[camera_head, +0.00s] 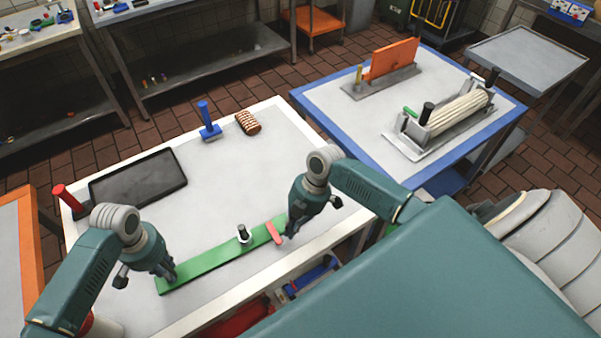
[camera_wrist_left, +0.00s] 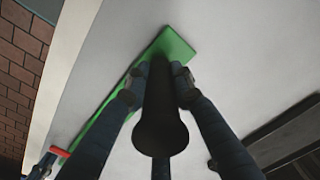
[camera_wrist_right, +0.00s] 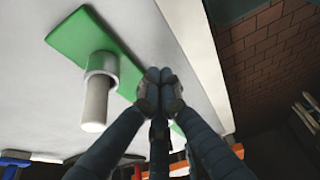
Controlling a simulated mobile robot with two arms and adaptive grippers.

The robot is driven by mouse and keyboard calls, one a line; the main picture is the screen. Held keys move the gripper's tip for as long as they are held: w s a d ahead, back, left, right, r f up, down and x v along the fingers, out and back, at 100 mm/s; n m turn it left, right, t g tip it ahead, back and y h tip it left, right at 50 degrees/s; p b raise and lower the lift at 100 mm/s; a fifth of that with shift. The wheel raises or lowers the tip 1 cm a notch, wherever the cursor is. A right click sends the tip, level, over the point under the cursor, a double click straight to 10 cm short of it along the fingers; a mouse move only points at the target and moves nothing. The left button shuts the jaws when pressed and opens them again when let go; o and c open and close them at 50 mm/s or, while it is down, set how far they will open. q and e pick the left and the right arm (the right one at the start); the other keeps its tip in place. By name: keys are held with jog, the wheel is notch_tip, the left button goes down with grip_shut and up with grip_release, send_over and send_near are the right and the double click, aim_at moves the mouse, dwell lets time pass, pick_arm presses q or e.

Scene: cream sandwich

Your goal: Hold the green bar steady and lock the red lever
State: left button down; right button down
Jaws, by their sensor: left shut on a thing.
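The green bar (camera_head: 205,265) lies along the front of the white table. A short red lever (camera_head: 274,232) lies across it beside a black-topped knob (camera_head: 243,234). My left gripper (camera_head: 168,275) is at the bar's left end. In the left wrist view its fingers (camera_wrist_left: 158,85) close around a black upright handle (camera_wrist_left: 160,125) on the green bar (camera_wrist_left: 178,45). My right gripper (camera_head: 288,232) is just right of the red lever. In the right wrist view its fingertips (camera_wrist_right: 160,82) are together above the bar, beside a pale post in a metal collar (camera_wrist_right: 96,100). The red lever is not clearly visible there.
A dark tray (camera_head: 138,180) and a red-handled tool (camera_head: 66,198) are at the table's left. A blue-handled stamp (camera_head: 207,125) and a striped brown pastry (camera_head: 248,122) are at the back. The table's middle is clear. A blue-edged table (camera_head: 350,125) with a roller device stands at right.

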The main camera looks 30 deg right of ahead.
jog(key=shift+a, duration=0.25)
jog(key=shift+s+a+m+t, duration=0.35)
jog(key=shift+a+m+t, duration=0.25)
jog(key=shift+m, duration=0.6)
jog(key=shift+s+a+m, duration=0.15)
jog(key=shift+a+m, duration=0.15)
jog(key=shift+m, duration=0.2)
jog(key=a+m, duration=0.1)
jog(key=m, duration=0.1)
jog(key=a+m+t+h, duration=0.1)
jog(key=a+m, duration=0.1)
jog(key=shift+s+t, duration=0.1)
jog(key=shift+t, duration=0.2)
jog(key=m, duration=0.1)
jog(key=a+m, duration=0.1)
jog(key=a+m+h, duration=0.1)
jog(key=shift+w+m+t, duration=0.25)
jog(key=shift+m+t, duration=0.15)
jog(key=shift+w+a+m+h, duration=0.4)
jog(key=shift+a+m, duration=0.2)
jog(key=shift+m, duration=0.6)
jog(key=m, duration=0.1)
jog(key=w+a+m+h, duration=0.1)
jog(key=m, duration=0.1)
jog(key=shift+w+a+t, duration=0.1)
jog(key=shift+w+t, duration=0.1)
jog(key=shift+t, duration=0.1)
jog(key=shift+w+r, duration=0.1)
jog(key=shift+w, duration=0.05)
jog(key=shift+w+a, duration=0.2)
